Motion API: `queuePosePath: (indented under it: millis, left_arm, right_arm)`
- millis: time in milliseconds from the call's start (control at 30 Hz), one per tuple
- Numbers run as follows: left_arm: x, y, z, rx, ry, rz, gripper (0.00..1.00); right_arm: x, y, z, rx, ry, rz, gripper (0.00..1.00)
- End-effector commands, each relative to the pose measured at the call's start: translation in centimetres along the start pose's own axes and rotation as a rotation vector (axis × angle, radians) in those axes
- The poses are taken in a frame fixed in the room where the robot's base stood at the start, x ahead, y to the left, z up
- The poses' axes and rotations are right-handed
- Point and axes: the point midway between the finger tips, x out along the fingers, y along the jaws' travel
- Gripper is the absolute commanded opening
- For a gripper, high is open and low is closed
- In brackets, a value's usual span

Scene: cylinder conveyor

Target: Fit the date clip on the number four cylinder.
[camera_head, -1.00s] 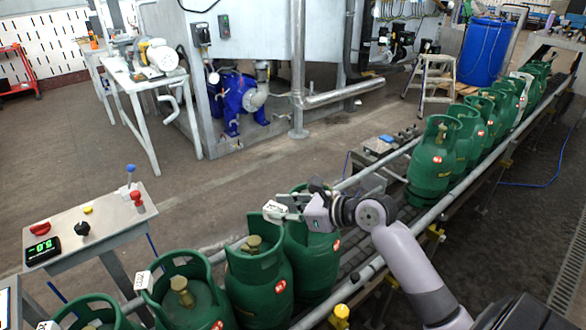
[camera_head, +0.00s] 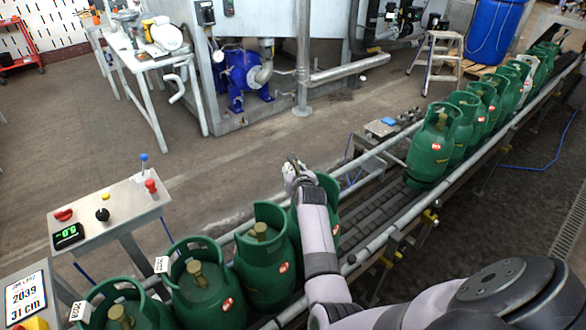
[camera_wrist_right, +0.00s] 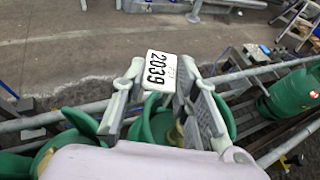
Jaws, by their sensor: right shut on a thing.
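My right gripper (camera_head: 293,168) is above the fourth cylinder from the left (camera_head: 329,188), which my arm partly hides. In the wrist view this gripper (camera_wrist_right: 163,85) is shut on a white date clip (camera_wrist_right: 161,70) printed 2039. The clip sits at the fingertips, and the green collar of a cylinder (camera_wrist_right: 153,122) shows below and between the fingers. I cannot tell whether the clip touches the collar. The first cylinder (camera_head: 146,309) and the second cylinder (camera_head: 190,307) each carry a white clip on the collar. The third cylinder (camera_head: 267,279) shows no clip. My left gripper is out of view.
A sign (camera_head: 27,297) reads 2039 and 31 cm. A control panel (camera_head: 112,213) stands left of the conveyor rail (camera_head: 368,158). More green cylinders (camera_head: 431,150) stand farther up the belt. The belt (camera_head: 372,205) is bare between the two groups.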

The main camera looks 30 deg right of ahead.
Motion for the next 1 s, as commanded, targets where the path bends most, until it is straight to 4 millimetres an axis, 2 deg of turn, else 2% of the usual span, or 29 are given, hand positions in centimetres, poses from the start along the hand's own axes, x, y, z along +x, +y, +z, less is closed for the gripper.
queuePosePath:
  millis: [267, 700, 1000]
  left_arm:
    - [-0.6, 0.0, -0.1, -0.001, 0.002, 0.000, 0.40]
    - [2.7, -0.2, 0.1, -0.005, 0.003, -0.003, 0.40]
    - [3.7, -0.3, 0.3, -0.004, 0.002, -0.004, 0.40]
  right_arm:
    - [-0.1, 0.0, 0.1, 0.001, 0.002, 0.005, 0.11]
    - [1.5, -0.1, -4.0, -0.001, 0.002, 0.005, 0.11]
    - [2.1, -0.1, -5.3, -0.001, 0.001, 0.005, 0.11]
